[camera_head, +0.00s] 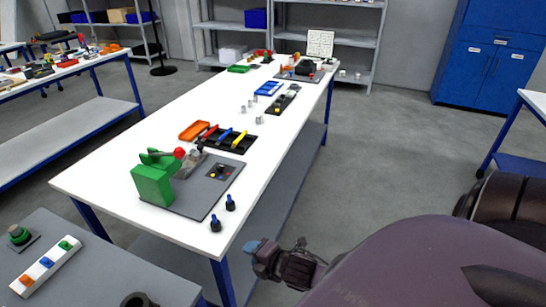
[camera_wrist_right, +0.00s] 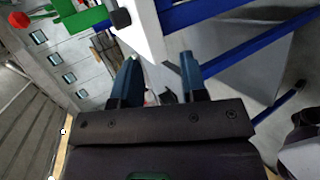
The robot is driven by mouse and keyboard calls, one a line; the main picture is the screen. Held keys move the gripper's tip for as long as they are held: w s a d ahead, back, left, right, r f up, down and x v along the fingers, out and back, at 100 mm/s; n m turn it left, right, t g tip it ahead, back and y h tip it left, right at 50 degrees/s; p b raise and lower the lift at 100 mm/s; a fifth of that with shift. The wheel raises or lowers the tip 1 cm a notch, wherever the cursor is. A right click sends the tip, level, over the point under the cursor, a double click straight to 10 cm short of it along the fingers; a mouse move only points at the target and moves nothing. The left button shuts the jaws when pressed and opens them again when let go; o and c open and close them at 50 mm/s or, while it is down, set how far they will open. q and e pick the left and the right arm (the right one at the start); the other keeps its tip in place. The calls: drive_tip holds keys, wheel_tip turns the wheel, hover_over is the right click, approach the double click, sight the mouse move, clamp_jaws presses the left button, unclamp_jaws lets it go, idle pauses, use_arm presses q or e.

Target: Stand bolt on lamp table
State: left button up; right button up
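Two dark bolts with blue tops stand upright near the front right corner of the long white table, a nearer bolt (camera_head: 214,224) and a farther bolt (camera_head: 230,203). A low grey table (camera_head: 95,280) at bottom left carries a white strip with orange, blue and green squares (camera_head: 46,270); it may be the lamp table. My right gripper (camera_head: 262,250) is beyond the white table's right edge, lower right of the bolts and apart from them. In the right wrist view its blue fingers (camera_wrist_right: 158,60) are apart with nothing held. My left gripper is not in view.
Behind the bolts, a grey board (camera_head: 200,204) holds a green block (camera_head: 152,184) and a lever with a red ball. A black tray (camera_head: 229,139) and an orange tray (camera_head: 194,130) lie farther back. A green-domed piece (camera_head: 19,235) stands on the grey table. Floor right of the white table is clear.

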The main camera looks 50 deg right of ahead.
drive_tip(key=s+a+f+m, duration=0.1)
drive_tip(key=s+m, duration=0.4)
drive_tip(key=m, duration=0.4)
drive_tip(key=s+a+f+m+h, duration=0.1)
drive_tip(key=s+a+f+m, duration=0.1)
drive_tip(key=s+m, duration=0.3)
drive_tip(key=m, duration=0.4)
drive_tip(key=shift+a+f+m+g, duration=0.25)
drive_tip(key=shift+m+g, duration=0.05)
drive_tip(key=shift+g, duration=0.1)
drive_tip(key=shift+s+f, duration=0.1)
drive_tip(key=shift+f, duration=0.1)
